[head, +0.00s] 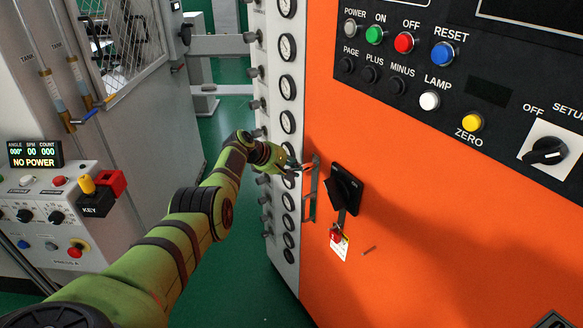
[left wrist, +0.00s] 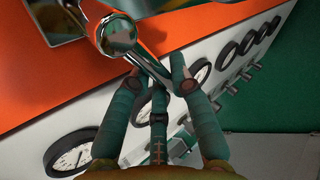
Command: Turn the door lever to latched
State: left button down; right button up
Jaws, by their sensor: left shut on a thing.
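The door lever (head: 309,196) is a shiny metal handle at the left edge of the orange cabinet door in the head view. In the left wrist view the lever (left wrist: 150,62) shows a round chrome hub at upper left and an arm slanting down to the right. My left gripper (head: 297,168) reaches the lever from the left. In the left wrist view its teal fingers (left wrist: 160,82) are closed around the lever's arm. The fingers partly hide the lever's end. My right gripper is in neither view.
A black rotary switch (head: 344,188) with a red padlock (head: 337,233) and tag sits just right of the lever. A white strip of round gauges (head: 287,122) runs down beside the door. A button panel (head: 430,70) is above. A grey machine with a control box (head: 50,215) stands at left.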

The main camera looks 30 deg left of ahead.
pick_arm(q)
jog(key=shift+d, duration=0.1)
jog(key=c, duration=1.1)
grip_release()
jog(key=v, duration=1.2)
